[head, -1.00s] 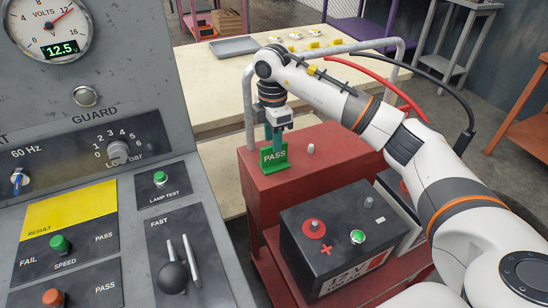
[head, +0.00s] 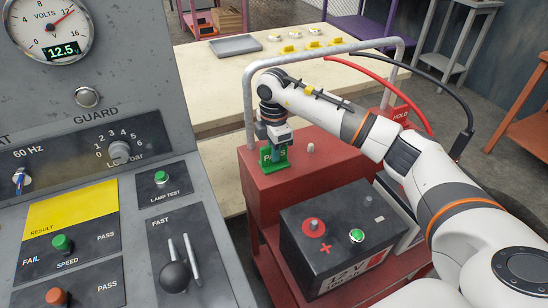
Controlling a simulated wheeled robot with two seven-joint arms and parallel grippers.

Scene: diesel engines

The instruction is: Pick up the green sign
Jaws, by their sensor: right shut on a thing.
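The green sign (head: 266,160) with white PASS lettering stands at the left end of the red box top on the cart. My right gripper (head: 279,152) points down onto it and is shut on it, its fingers covering part of the lettering. The sign is upright and its base seems to rest on the red top. My left gripper is not in view.
A grey metal rail (head: 250,105) arches close behind my right wrist. A red HOLD sign (head: 400,115) stands behind my forearm. A black 12 V battery (head: 335,240) sits below my arm. A control panel (head: 110,190) fills the left. A pale table (head: 200,70) with a grey tray (head: 235,46) stands behind.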

